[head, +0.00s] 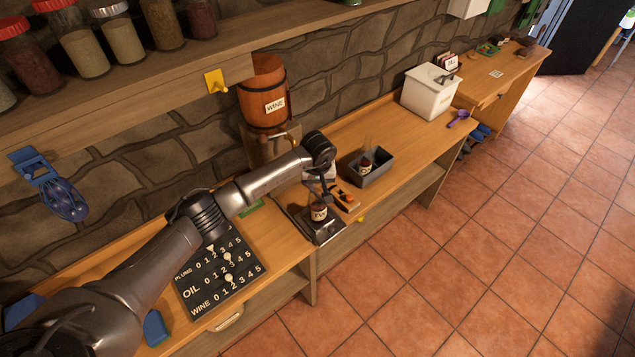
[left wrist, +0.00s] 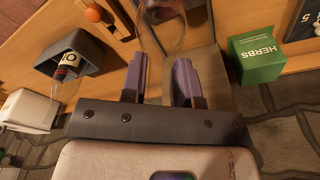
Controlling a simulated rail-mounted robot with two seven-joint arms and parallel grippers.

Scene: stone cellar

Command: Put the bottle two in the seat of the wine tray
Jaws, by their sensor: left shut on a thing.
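My left gripper (head: 321,192) is shut on a small bottle (head: 319,212) with dark contents and a pale label, too small to read surely. The bottle is upright at a dark metal plate (head: 325,232) on the counter; I cannot tell whether its base touches. In the left wrist view its clear glass (left wrist: 163,35) shows between the purple fingers (left wrist: 158,82). A dark grey tray (head: 385,172) stands to the right, with a similar bottle (head: 365,166) in it. That tray (left wrist: 95,52) and bottle (left wrist: 67,62) also show in the wrist view. My right gripper is out of view.
An orange-knobbed wooden piece (head: 345,197) lies between plate and tray. A green HERBS box (left wrist: 257,60) is beside the gripper. The counter right of the tray is clear up to a white container (head: 427,97).

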